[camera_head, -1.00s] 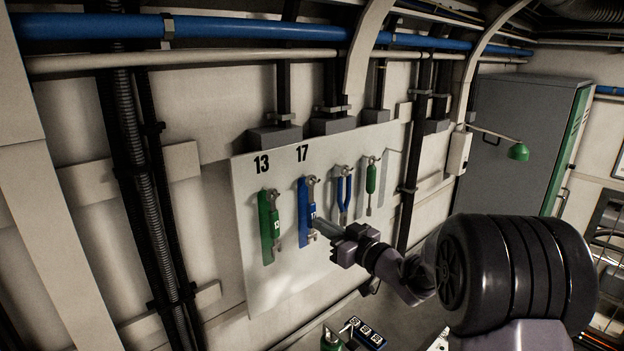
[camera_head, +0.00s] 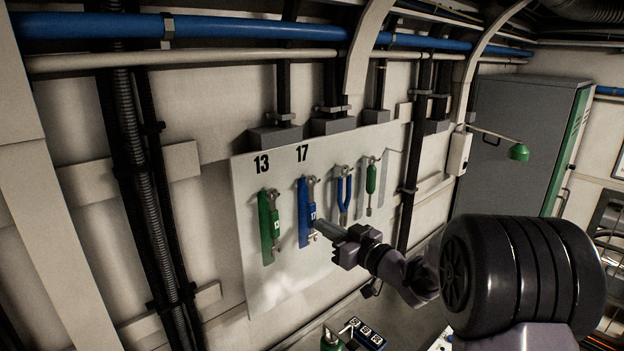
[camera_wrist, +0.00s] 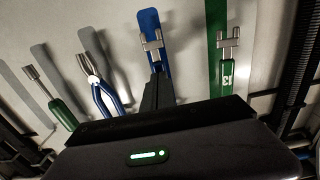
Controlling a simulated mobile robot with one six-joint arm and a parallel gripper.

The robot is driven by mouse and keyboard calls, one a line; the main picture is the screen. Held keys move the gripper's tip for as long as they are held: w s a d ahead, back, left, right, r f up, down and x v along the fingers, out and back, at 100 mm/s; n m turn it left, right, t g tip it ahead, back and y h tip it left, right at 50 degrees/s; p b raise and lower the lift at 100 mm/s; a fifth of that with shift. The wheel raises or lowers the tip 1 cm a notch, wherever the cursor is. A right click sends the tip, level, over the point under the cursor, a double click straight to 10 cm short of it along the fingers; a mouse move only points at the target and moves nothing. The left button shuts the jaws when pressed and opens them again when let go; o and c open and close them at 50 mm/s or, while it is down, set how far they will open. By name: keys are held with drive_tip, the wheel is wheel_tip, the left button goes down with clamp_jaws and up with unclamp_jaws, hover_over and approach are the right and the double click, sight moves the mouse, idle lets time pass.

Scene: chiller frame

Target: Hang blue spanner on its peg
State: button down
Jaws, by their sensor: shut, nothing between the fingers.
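The blue spanner (camera_head: 312,205), marked 17, hangs upright on the white tool board under the printed 17. Its upper end is at the peg, and a blue painted strip (camera_head: 302,225) shows behind it. My gripper (camera_head: 317,225) is shut and empty, its tips close in front of the spanner's lower part. I cannot tell whether they touch it. In the wrist view, which shows the board upside down, the spanner's silver jaw (camera_wrist: 152,46) sticks out beyond my dark fingers (camera_wrist: 157,88), which hide the rest of it.
A green spanner (camera_head: 273,222) hangs to the left under 13. Blue-handled pliers (camera_head: 343,190) and a green-handled tool (camera_head: 371,178) hang to the right on the board (camera_head: 285,295). Pipes run above. A grey cabinet (camera_head: 515,140) stands at the right.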

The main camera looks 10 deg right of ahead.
drive_tip(key=b+v, duration=0.1)
drive_tip(key=v, duration=0.7)
idle(0.4)
